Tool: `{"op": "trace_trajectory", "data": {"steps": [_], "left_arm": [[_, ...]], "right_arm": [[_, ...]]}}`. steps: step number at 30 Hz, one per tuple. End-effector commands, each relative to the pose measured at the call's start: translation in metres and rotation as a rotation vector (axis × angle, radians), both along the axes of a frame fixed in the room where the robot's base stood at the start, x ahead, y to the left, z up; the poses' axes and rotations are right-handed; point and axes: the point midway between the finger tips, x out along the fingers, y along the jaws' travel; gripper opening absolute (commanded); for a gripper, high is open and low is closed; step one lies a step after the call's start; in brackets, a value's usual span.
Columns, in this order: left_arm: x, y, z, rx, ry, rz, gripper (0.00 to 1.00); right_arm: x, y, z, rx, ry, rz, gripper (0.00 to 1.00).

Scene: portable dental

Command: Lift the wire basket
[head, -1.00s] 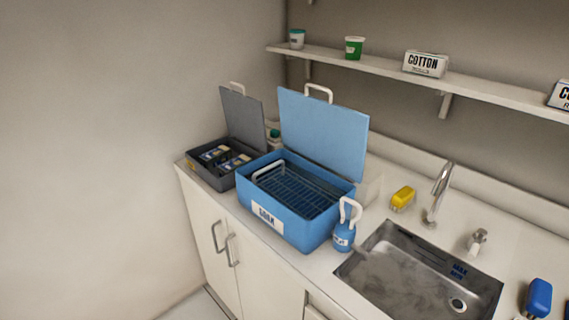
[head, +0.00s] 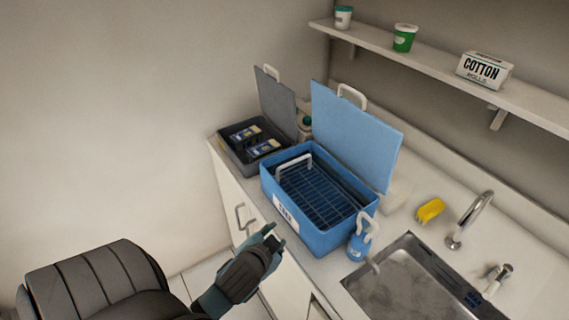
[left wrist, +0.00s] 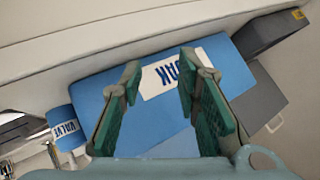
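The wire basket (head: 316,194) is a dark rack with a pale handle at its left end. It sits inside the open blue soak box (head: 325,239) on the counter. My left gripper (head: 272,236) is in front of the blue box, apart from it, below and left of the basket. In the left wrist view the left gripper (left wrist: 157,100) is open and empty, its two green fingers apart before the box's front label (left wrist: 174,75). The basket is not visible in the left wrist view. My right gripper is not in view.
The blue lid (head: 354,137) stands raised behind the box. A grey box (head: 238,156) with its lid up is at left. A blue bottle (head: 359,247) stands close to the box's right corner, beside the sink (head: 412,276). A yellow item (head: 430,209) lies behind the sink.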

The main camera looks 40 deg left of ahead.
Motion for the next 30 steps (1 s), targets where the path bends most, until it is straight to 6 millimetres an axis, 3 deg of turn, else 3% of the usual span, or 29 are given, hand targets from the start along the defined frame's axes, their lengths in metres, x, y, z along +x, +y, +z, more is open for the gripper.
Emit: {"op": "trace_trajectory", "data": {"steps": [3,5,6,8,9,10,11,12,13,14,15,17,18,21,23,25,30], "left_arm": [[0.051,0.014,0.107,0.225,-0.311,-0.070,0.30],[0.084,0.014,0.162,0.420,-0.511,-0.155,0.30],[0.100,0.004,0.206,0.576,-0.651,-0.230,0.30],[0.116,-0.027,0.272,0.864,-0.865,-0.384,0.30],[0.120,-0.058,0.306,1.085,-0.987,-0.517,0.30],[0.121,-0.085,0.322,1.267,-1.060,-0.639,0.30],[0.122,-0.111,0.327,1.461,-1.107,-0.781,0.30],[0.127,-0.139,0.316,1.726,-1.113,-1.004,0.30],[0.133,-0.149,0.297,1.913,-1.063,-1.190,0.30],[0.142,-0.146,0.274,2.074,-0.966,-1.385,0.30],[0.153,-0.124,0.243,2.232,-0.771,-1.641,0.30],[0.164,-0.066,0.209,2.324,-0.397,-1.977,0.30],[0.163,-0.023,0.197,-2.283,0.142,2.134,0.30],[0.142,0.063,0.193,-2.006,-0.322,2.292,0.30],[0.130,0.090,0.196,-1.906,-0.469,2.350,0.30],[0.122,0.105,0.194,-1.843,-0.551,2.389,0.30],[0.130,0.109,0.162,-1.828,-0.565,2.401,0.30]], "right_arm": [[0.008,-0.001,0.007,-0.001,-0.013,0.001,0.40],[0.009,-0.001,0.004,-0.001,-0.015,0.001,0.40],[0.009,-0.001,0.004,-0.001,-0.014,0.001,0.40],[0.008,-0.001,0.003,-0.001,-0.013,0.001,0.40],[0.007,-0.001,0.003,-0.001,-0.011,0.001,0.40],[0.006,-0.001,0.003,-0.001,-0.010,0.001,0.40],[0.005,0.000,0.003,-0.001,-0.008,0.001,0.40],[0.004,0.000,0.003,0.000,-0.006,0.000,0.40],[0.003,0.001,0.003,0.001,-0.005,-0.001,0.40],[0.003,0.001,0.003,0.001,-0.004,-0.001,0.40],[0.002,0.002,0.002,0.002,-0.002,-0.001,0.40],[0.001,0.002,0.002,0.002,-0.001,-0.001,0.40],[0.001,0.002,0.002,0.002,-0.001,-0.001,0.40],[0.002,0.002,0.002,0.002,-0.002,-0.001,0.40],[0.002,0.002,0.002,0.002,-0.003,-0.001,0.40],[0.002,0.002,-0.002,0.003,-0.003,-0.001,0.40],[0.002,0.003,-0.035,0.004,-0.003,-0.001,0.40]]}}
